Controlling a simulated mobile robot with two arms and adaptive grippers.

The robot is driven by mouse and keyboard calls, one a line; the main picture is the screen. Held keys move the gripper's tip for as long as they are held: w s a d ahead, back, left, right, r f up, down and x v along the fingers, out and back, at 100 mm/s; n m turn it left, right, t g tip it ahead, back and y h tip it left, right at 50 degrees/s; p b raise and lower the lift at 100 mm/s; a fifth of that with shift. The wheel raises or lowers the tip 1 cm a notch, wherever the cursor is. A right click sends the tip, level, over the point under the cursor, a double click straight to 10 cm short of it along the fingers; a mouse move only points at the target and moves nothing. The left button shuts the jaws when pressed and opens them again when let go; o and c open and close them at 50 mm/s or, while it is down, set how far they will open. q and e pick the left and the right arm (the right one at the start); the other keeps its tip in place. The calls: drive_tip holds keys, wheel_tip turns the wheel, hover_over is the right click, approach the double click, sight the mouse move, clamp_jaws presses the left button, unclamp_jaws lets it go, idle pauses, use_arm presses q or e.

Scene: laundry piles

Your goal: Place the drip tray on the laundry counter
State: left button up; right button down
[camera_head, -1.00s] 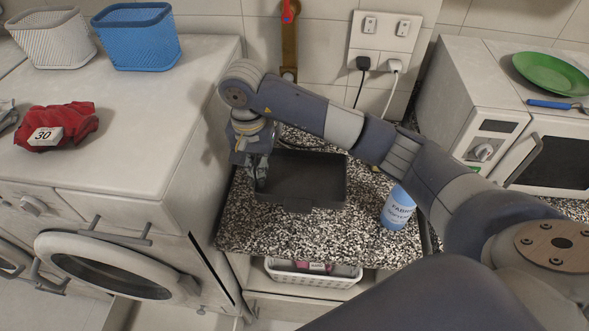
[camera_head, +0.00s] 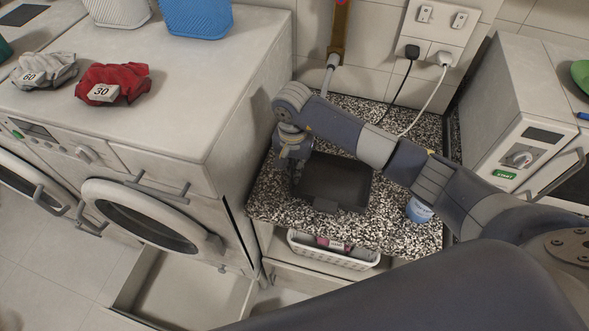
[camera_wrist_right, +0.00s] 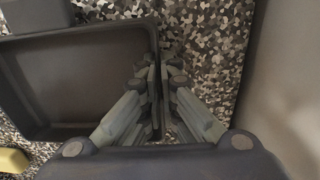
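The drip tray (camera_head: 335,182) is a dark, shallow, rectangular tray. It appears to lie flat on the black-and-white speckled laundry counter (camera_head: 275,205), between the washing machine and the microwave. In the right wrist view the drip tray (camera_wrist_right: 75,85) fills the left side. My right gripper (camera_head: 290,178) is at the tray's left edge. In the wrist view the right gripper (camera_wrist_right: 160,68) has its fingers close together on either side of the tray's side wall, seemingly shut on it. My left gripper is not in view.
A blue-and-white bottle (camera_head: 418,210) stands right of the tray, partly behind my right arm. The washing machine (camera_head: 215,130) rises at the left, with red cloth (camera_head: 112,82) on top. A white basket (camera_head: 330,250) sits below the counter. Plugs and cables hang behind.

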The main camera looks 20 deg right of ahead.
drive_tip(key=c, duration=1.8)
unclamp_jaws()
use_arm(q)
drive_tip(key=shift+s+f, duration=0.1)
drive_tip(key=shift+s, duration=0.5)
use_arm(e)
drive_tip(key=shift+r, duration=0.2)
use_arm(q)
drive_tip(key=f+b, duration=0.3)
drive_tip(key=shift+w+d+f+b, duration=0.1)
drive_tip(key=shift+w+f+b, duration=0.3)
use_arm(e)
wheel_tip(320, 180, up, 12)
drive_tip(key=shift+a+f, duration=0.1)
drive_tip(key=shift+f, duration=0.05)
